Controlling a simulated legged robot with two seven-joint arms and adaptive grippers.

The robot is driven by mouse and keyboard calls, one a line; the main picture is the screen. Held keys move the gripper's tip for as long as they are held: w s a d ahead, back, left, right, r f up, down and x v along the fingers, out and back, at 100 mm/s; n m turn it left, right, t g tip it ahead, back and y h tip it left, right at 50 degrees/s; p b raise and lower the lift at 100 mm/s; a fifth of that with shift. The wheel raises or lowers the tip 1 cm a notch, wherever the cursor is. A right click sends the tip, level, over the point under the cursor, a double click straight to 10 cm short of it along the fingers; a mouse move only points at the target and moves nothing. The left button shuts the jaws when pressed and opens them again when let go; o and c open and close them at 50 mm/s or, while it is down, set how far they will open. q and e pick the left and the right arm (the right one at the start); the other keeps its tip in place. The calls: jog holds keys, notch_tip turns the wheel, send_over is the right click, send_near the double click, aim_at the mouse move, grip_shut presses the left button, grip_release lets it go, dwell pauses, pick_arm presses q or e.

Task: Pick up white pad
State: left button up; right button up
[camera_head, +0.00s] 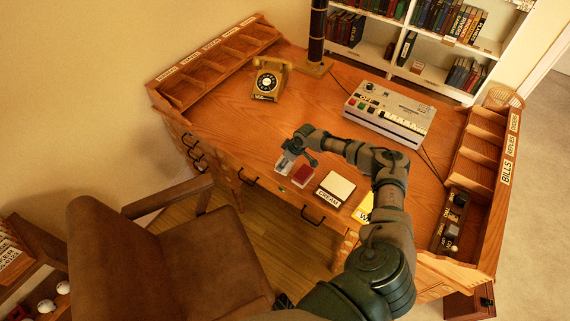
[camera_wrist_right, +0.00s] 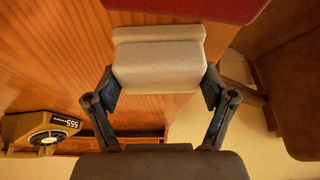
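The white pad (camera_wrist_right: 160,68) is a pale, thick block between the two fingers of my right gripper (camera_wrist_right: 160,88) in the right wrist view. The fingers lie against its two sides, with no clear gap showing. A pale strip shows just beyond the pad. In the head view, my right gripper (camera_head: 290,158) reaches down at the desk's front edge, over a pale patch (camera_head: 284,167) left of the red pad. It hides most of the white pad there. My left gripper is not in view.
A red pad (camera_head: 302,176), a cream pad (camera_head: 337,186) labelled CREAM and a partly hidden yellow pad (camera_head: 363,208) line the front edge of the desk (camera_head: 225,122). A telephone (camera_head: 268,80) and a grey machine (camera_head: 390,113) stand farther back. A brown chair (camera_head: 160,250) stands in front.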

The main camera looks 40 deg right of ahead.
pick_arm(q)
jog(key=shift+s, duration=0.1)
pick_arm(e)
jog(key=shift+c, duration=1.1)
notch_tip(320, 180, up, 10)
jog(key=shift+f, duration=0.25)
jog(key=shift+r, duration=0.2)
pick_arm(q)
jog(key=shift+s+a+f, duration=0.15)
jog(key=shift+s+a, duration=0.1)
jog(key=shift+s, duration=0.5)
pick_arm(e)
jog(key=o, duration=0.6)
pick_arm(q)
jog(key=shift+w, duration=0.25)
pick_arm(e)
jog(key=c, duration=0.4)
jog(key=shift+c, duration=0.2)
